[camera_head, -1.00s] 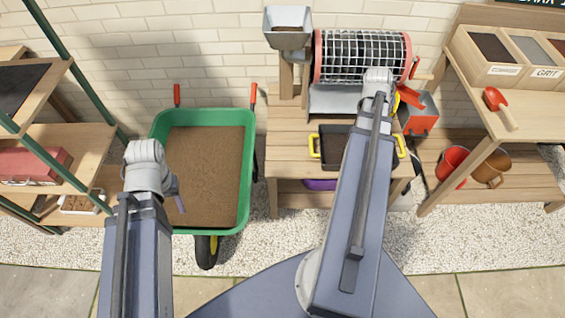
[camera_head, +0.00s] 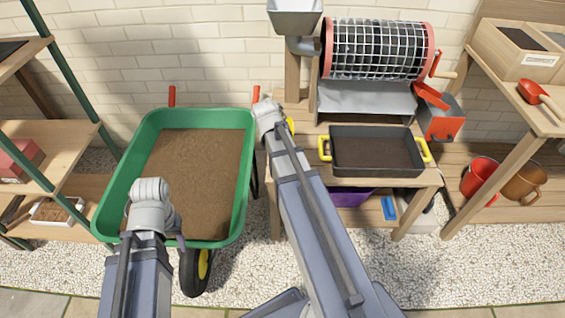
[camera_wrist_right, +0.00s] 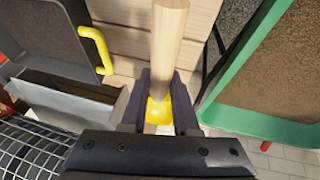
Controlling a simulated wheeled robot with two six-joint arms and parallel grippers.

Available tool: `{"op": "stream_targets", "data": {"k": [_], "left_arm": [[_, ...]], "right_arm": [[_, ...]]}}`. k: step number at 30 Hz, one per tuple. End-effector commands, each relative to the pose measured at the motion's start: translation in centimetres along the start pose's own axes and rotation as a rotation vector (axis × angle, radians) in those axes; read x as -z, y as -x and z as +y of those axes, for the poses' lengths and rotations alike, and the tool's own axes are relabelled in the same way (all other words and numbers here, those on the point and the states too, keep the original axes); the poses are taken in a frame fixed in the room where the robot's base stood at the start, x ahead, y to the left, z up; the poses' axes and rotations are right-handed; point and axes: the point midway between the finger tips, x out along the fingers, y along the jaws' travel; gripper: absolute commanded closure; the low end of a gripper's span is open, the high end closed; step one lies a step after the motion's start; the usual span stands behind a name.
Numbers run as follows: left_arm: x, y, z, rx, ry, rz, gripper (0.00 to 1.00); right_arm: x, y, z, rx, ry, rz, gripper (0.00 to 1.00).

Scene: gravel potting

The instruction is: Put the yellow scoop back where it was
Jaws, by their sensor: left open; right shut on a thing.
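The yellow scoop (camera_wrist_right: 158,112) is between the dark fingers of my right gripper (camera_wrist_right: 160,100) in the right wrist view. Its pale wooden handle (camera_wrist_right: 168,45) extends away past the fingertips. In the head view only a small yellow bit of the scoop (camera_head: 290,125) shows beside my right wrist, at the left end of the wooden table (camera_head: 298,150). The rest of it is hidden by my arm. My left gripper (camera_head: 180,238) is open and empty, low over the front of the green wheelbarrow.
The green wheelbarrow (camera_head: 243,190) of soil stands left of the table. A dark tray with yellow handles (camera_head: 333,138) sits on the table below the mesh drum (camera_head: 375,50). A red scoop (camera_head: 530,91) lies on the right bench. Red (camera_head: 478,180) and brown (camera_head: 522,185) pots stand below.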

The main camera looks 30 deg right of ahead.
Motion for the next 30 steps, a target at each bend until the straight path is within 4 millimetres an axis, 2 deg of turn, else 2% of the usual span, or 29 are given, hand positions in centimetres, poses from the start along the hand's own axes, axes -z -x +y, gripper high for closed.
{"op": "stream_targets", "data": {"k": [8, 19, 26, 30], "left_arm": [[0.1, -0.8, 0.1, 0.000, 0.000, 0.000, 0.50], [0.4, -6.1, 0.4, 0.007, -0.002, 0.000, 0.50], [0.4, -6.4, 0.4, 0.010, -0.003, 0.001, 0.50], [0.4, -7.3, 0.5, 0.011, -0.003, 0.001, 0.50]], "right_arm": [[-0.3, -0.7, -0.3, 0.001, 0.002, 0.001, 1.00], [-2.4, -5.5, -1.4, 0.001, 0.002, 0.001, 1.00], [-2.5, -5.8, -1.4, 0.001, 0.002, 0.001, 1.00], [-2.8, -6.6, -1.6, 0.001, 0.002, 0.001, 1.00]]}}
